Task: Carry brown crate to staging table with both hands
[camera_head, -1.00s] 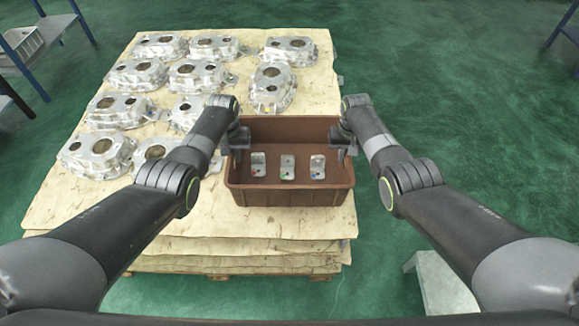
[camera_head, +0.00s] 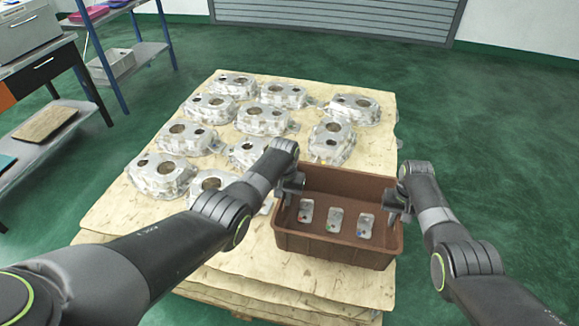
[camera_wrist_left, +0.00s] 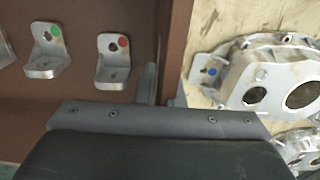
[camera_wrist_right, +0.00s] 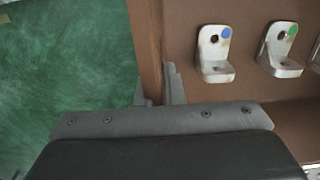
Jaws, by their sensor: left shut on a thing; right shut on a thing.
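The brown crate (camera_head: 335,246) is at the front right corner of the pallet stack, and I cannot tell whether it rests on it or hangs just above. It holds three small metal brackets with red (camera_head: 306,211), green (camera_head: 335,221) and blue (camera_head: 365,226) dots. My left gripper (camera_head: 290,188) is shut on the crate's left wall, which also shows in the left wrist view (camera_wrist_left: 174,50). My right gripper (camera_head: 396,207) is shut on its right wall, seen in the right wrist view (camera_wrist_right: 148,45). I cannot tell which surface is the staging table.
Several aluminium castings (camera_head: 262,120) cover the wooden-sheeted pallet stack (camera_head: 225,262). A bench with a drawer (camera_head: 42,72) and a blue-framed shelf (camera_head: 135,62) stand at the left. Green floor is clear at the right.

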